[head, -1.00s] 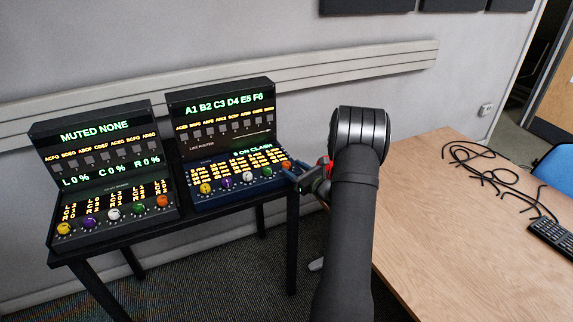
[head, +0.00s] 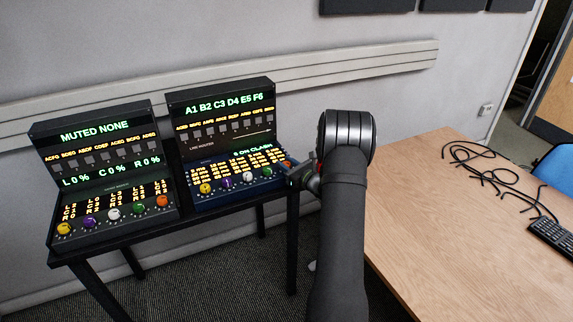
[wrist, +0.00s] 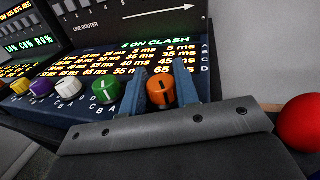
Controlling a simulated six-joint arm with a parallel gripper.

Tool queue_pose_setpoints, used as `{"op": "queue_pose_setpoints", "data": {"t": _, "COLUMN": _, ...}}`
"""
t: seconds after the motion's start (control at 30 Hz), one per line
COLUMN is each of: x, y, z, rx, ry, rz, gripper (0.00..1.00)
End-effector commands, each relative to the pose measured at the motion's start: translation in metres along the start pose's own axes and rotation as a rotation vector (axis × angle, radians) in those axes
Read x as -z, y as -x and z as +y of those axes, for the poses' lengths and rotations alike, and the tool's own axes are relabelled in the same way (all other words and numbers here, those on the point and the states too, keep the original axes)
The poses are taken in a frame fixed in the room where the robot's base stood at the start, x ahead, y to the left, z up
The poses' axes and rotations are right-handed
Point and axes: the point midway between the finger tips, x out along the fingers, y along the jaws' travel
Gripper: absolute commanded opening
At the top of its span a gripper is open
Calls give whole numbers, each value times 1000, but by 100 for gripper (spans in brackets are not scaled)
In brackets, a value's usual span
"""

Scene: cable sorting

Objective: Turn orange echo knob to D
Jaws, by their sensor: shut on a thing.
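The orange echo knob (wrist: 161,91) is at the right end of the knob row on the blue right-hand console (head: 240,185). In the head view the orange knob (head: 287,163) is partly hidden by my gripper (head: 295,172). In the wrist view the blue fingers of my gripper (wrist: 162,86) stand on either side of the orange knob and are shut on it. A dark pointer line shows on the knob's face, running nearly upright in the picture. The position letters around the orange knob are hidden by the fingers and gripper body.
Green (wrist: 106,89), white (wrist: 68,87), purple and yellow knobs sit left of the orange one, the green close to my left finger. A second console (head: 105,180) stands at left on the black stand. A wooden table (head: 430,220) with black cables is at right.

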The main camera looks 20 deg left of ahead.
Motion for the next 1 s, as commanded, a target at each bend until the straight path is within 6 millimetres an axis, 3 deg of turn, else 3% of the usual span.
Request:
{"op": "queue_pose_setpoints", "data": {"t": 0.63, "x": -2, "y": -2, "z": 1, "rx": 336, "ry": 1, "rz": 14, "gripper": 6}}
{"op": "queue_pose_setpoints", "data": {"t": 1.0, "x": -1, "y": -1, "z": 0, "rx": 399, "ry": 2, "rz": 21, "gripper": 6}}
